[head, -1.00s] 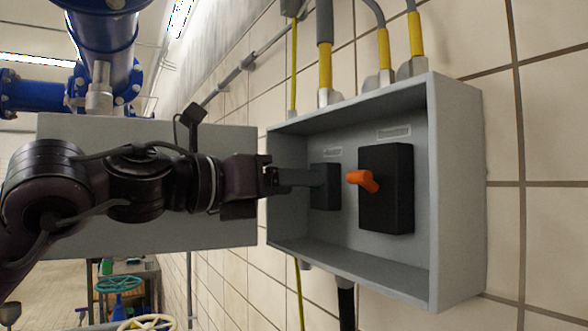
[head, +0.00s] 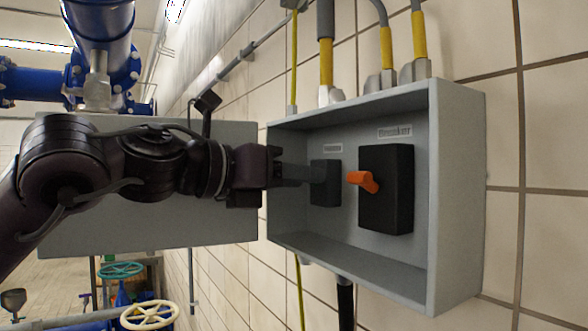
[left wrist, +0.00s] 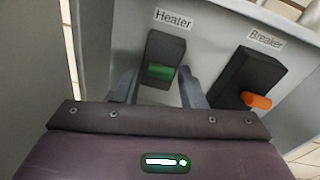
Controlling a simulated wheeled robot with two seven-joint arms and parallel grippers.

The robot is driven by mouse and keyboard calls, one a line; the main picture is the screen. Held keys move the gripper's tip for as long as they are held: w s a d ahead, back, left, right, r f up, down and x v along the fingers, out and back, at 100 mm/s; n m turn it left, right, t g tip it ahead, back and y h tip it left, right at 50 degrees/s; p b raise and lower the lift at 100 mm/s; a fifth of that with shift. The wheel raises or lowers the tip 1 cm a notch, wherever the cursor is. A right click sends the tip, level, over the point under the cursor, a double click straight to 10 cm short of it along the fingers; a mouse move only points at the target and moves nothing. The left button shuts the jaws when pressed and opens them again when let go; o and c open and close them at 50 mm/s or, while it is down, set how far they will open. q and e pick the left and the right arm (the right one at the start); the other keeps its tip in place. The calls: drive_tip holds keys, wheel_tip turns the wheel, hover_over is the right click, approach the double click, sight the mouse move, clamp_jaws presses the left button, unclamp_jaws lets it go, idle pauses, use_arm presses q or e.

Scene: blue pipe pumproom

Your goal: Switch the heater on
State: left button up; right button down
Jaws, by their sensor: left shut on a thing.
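The heater switch (left wrist: 163,58) is a small dark block with a green part on its face, under a "Heater" label (left wrist: 174,19) in the left wrist view. In the head view the switch (head: 328,197) sits at the left inside the open grey box. My left gripper (head: 322,174) reaches in from the left, its fingertips at the switch. In the left wrist view its two fingers (left wrist: 160,88) stand on either side of the switch, shut on it. The exact contact is hard to see. My right gripper is not in view.
A black breaker (head: 395,208) with an orange handle (head: 362,180) stands just right of the heater switch. The grey box (head: 458,200) has raised walls around both. Its door-like grey panel (head: 70,235) is behind my arm. Conduits (head: 388,45) enter from above.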

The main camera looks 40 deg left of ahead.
use_arm(q)
drive_tip(key=shift+r+g, duration=0.1)
drive_tip(key=shift+g, duration=0.2)
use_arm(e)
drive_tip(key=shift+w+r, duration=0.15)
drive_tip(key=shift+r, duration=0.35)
use_arm(q)
drive_tip(key=o, duration=1)
drive_tip(key=shift+c, duration=0.2)
drive_tip(key=shift+s+a, duration=0.1)
drive_tip(key=shift+s, duration=0.1)
drive_tip(key=b+v, duration=0.3)
drive_tip(key=v, duration=0.4)
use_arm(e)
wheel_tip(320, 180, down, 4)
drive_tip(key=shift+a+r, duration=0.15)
use_arm(q)
drive_tip(key=shift+s, duration=0.15)
